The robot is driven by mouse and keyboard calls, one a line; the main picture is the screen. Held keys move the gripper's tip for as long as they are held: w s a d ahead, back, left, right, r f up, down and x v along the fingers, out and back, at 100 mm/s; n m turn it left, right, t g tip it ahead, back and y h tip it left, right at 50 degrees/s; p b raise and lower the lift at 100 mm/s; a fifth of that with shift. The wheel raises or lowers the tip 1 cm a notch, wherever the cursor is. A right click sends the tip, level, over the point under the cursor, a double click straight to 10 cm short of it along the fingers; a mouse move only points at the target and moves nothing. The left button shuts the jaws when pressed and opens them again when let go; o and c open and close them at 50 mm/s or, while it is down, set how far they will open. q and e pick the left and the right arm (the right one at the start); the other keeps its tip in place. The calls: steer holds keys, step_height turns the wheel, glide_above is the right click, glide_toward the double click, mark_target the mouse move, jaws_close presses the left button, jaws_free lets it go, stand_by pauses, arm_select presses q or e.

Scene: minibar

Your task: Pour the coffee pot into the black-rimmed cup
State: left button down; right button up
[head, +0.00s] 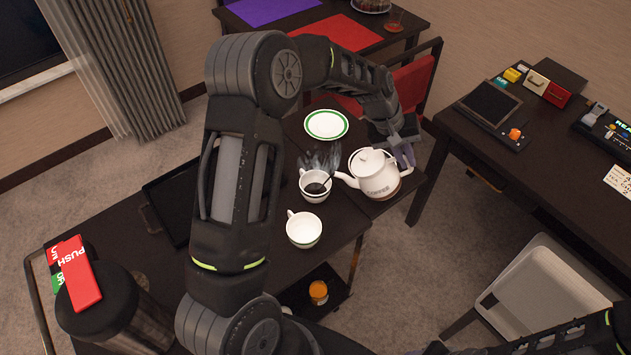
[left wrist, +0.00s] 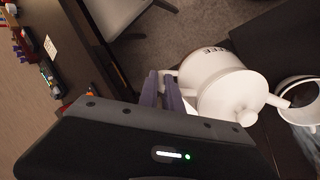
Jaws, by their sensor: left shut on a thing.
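The white coffee pot (head: 375,172), lettered COFFEE, is upright near the right edge of the dark cart. My left gripper (head: 404,154) is shut on its handle side; the purple fingers (left wrist: 160,90) show beside the pot (left wrist: 225,90) in the left wrist view. The spout points left at a white cup (head: 315,187) with a thin dark rim line, dark contents and a spoon; steam rises by it. This cup also shows in the left wrist view (left wrist: 299,115). A second white cup (head: 304,230), pale inside, stands nearer. I cannot tell whether the pot is lifted.
A green-rimmed plate (head: 326,125) lies behind the cups. A black tray (head: 165,212) is on the left of the cart, partly behind my left arm. A dark canister (head: 98,305) stands front left. A desk (head: 455,135) and a grey chair (head: 545,285) are at the right.

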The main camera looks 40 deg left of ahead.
arm_select(q)
steer(key=shift+a+r, duration=0.1)
steer(key=shift+r, duration=0.15)
stand_by(0.5)
steer(key=w+d+f+y, duration=0.1)
steer(key=w+d+f+g+y, duration=0.1)
steer(key=d+f, duration=0.1)
steer(key=shift+d+f+g, duration=0.1)
steer(key=shift+d+g, duration=0.1)
steer(key=shift+g, duration=0.1)
stand_by(0.3)
steer(key=shift+w+d+f+g+y, duration=0.4)
steer(key=shift+d+f+y, duration=0.15)
steer(key=shift+f+y, duration=0.25)
steer(key=shift+w+d+f+g+y, duration=0.4)
steer(key=shift+d+f+y, duration=0.1)
steer(key=shift+f+y, duration=0.25)
